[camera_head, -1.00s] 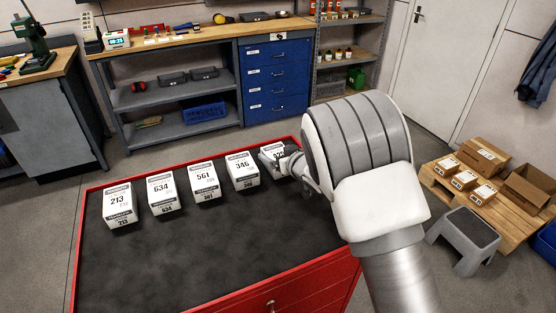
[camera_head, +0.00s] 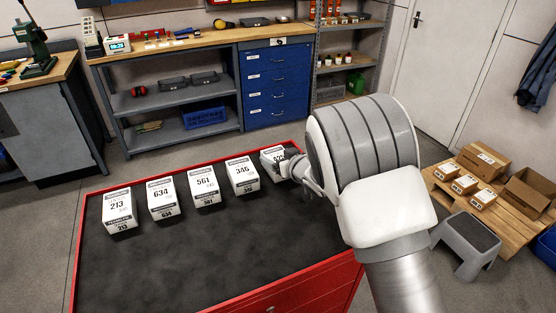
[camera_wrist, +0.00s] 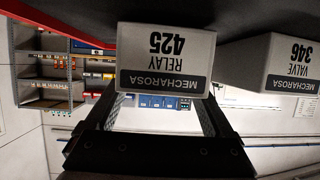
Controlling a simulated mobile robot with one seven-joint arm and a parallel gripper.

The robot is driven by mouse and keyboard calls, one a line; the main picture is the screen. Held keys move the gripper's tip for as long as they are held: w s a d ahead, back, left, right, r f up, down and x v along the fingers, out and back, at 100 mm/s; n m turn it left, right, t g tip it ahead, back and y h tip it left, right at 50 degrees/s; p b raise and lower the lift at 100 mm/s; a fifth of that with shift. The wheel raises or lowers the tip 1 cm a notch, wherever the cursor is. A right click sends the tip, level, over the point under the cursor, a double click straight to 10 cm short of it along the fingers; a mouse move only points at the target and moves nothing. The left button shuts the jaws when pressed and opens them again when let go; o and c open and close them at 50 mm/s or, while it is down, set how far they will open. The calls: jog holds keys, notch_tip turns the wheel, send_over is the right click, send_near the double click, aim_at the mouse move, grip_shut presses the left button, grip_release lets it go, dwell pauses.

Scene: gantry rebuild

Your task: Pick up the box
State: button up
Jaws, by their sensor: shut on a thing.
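The box in my grip is white with a dark band and reads 425 RELAY in the wrist view (camera_wrist: 165,60), upside down. It also shows in the head view (camera_head: 271,157), at the right end of a row of similar boxes, partly hidden by my gripper (camera_head: 289,168). My gripper's two fingers (camera_wrist: 160,105) stand either side of the box in the wrist view and are shut on it. I cannot tell whether the box is clear of the dark top. Beside it stands the 346 VALVE box (camera_head: 242,175), also in the wrist view (camera_wrist: 275,65).
Boxes 561 (camera_head: 204,186), 634 (camera_head: 161,197) and 213 (camera_head: 117,210) stand to the left on the red cabinet's dark top (camera_head: 200,265). The front of that top is clear. A grey step stool (camera_head: 465,243) and pallet (camera_head: 510,212) are at the right.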

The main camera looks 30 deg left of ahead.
aim_at(281, 157)
jog(key=r, duration=0.4)
jog(key=shift+d, duration=0.4)
jog(key=s+d+r, duration=0.1)
jog(key=d+r, duration=0.5)
jog(key=d, duration=0.4)
jog(key=shift+s+d+r+p, duration=0.2)
jog(key=shift+s+d+p, duration=0.15)
jog(key=shift+p, duration=0.1)
